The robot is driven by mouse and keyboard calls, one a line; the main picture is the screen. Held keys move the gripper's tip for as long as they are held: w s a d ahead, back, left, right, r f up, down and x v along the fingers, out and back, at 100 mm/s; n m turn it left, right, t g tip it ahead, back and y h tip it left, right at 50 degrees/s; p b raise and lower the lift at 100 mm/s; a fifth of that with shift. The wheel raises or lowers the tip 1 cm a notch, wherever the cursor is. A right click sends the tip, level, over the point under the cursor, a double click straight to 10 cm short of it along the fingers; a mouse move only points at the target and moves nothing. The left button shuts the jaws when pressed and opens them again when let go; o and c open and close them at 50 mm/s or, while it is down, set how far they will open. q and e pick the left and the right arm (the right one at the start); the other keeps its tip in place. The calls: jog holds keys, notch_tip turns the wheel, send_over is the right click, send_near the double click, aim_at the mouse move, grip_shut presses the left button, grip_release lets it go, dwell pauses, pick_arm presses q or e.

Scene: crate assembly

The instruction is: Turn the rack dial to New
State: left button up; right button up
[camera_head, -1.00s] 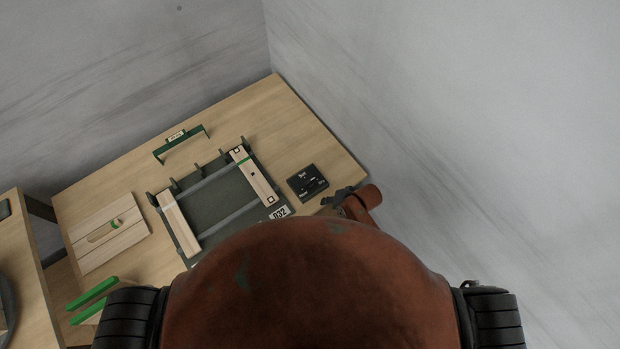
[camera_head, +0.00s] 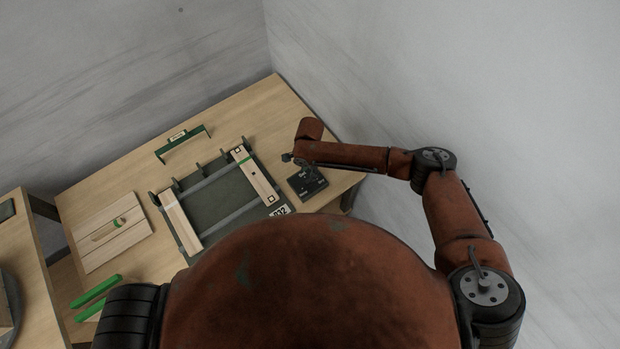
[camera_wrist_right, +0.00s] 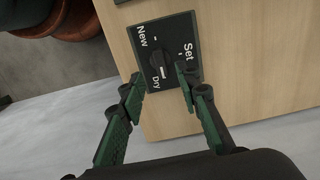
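The rack dial is a dark round knob (camera_wrist_right: 158,62) on a small black panel (camera_head: 308,186) on the table, right of the crate rack. The right wrist view shows white words New, Set and Dry around the knob. A pale mark on the knob appears to face the Dry side. My right gripper (camera_wrist_right: 159,74) is open, with its green-and-black fingers apart, one on either side of the knob. I cannot tell whether they touch it. In the head view my right gripper (camera_head: 305,170) hangs over the panel and partly hides it. My left gripper is not in view.
The green rack (camera_head: 215,199) holds two wooden strips, left of the panel. A green bracket (camera_head: 182,143) stands behind it. A slatted wooden panel (camera_head: 108,236) and green bars (camera_head: 96,290) lie at the left. A grey wall rises beyond the table's right edge.

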jog(key=shift+w+d+f, duration=0.1)
jog(key=shift+d, duration=0.1)
notch_tip(320, 180, down, 7)
jog(key=shift+f, duration=0.2)
jog(key=shift+c, duration=0.2)
grip_shut()
